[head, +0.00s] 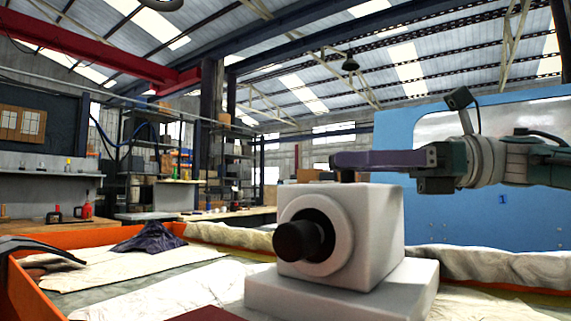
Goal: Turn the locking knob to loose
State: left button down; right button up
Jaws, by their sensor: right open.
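A pale grey block-shaped housing (378,235) stands on a wider pale base (330,293) near the middle. A black round knob (300,241) sticks out of a round collar on its front face. A small dark post (347,175) shows on top of the housing, under my fingers, mostly hidden. I cannot tell which of these is the locking knob. My right gripper (340,161) reaches in from the right, level, with its purple-grey fingers over the top of the housing. It is open. Whether the fingers touch the post is unclear.
An orange-edged bed (40,297) with pale crumpled cloths lies around the base. A dark cloth (150,238) lies at its back left. A blue machine panel (485,215) stands behind my right arm. Shelves and a workbench are farther back at left.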

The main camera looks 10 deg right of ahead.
jog(key=v, duration=0.8)
jog(key=shift+d+b, duration=0.25)
jog(key=shift+b, duration=0.15)
jog(key=shift+s, duration=0.1)
